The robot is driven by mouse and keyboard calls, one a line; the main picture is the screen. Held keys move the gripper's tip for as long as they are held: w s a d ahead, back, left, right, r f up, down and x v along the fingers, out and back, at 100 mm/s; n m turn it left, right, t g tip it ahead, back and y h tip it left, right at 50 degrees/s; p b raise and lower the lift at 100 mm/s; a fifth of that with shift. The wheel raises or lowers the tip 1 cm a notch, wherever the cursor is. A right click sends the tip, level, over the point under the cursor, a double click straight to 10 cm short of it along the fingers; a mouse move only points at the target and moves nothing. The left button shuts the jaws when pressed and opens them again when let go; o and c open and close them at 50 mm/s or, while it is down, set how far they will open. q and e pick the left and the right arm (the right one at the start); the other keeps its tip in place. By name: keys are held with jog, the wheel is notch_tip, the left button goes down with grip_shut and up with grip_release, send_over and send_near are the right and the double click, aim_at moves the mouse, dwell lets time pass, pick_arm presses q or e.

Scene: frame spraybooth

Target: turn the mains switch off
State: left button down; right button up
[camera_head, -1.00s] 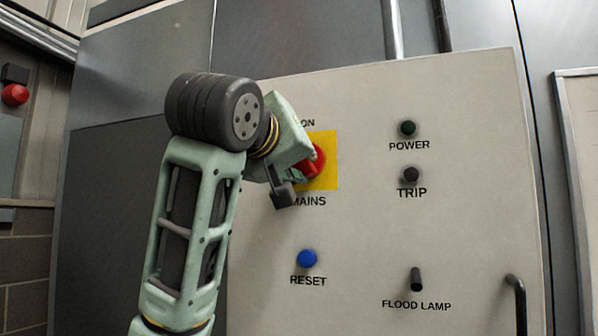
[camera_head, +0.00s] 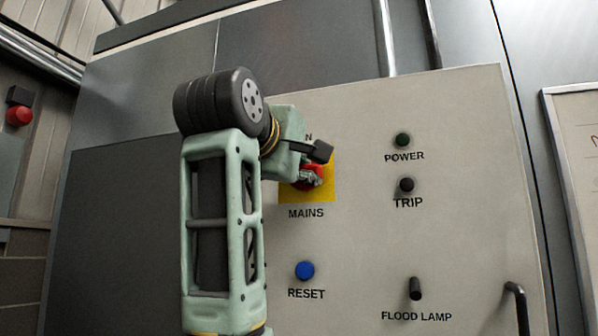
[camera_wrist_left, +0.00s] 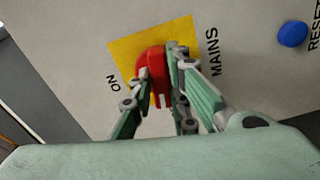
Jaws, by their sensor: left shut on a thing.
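The mains switch is a red handle (camera_head: 317,170) on a yellow plate (camera_head: 322,194), above the MAINS label on the grey panel. In the left wrist view the red handle (camera_wrist_left: 154,62) stands between the fingers of my left gripper (camera_wrist_left: 160,84), with ON on one side of the plate and MAINS on the other. My left gripper (camera_head: 310,178) is shut on the handle. The handle runs roughly crosswise to the line from ON to MAINS. The gripper partly hides the handle and the ON label in the head view. My right gripper is not in view.
A blue RESET button (camera_head: 305,271) sits below the switch. To the right are the POWER lamp (camera_head: 402,140), the TRIP lamp (camera_head: 407,185) and the FLOOD LAMP toggle (camera_head: 415,289). A black door handle (camera_head: 518,305) stands out at lower right. A red button (camera_head: 19,115) is at far left.

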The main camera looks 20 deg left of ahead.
pick_arm(q)
jog(key=shift+n, duration=1.1)
jog(key=c, duration=1.7)
grip_release()
jog(key=shift+s, duration=0.1)
jog(key=s, duration=1.1)
jog(key=shift+s+a, duration=0.25)
jog(key=shift+s, duration=0.15)
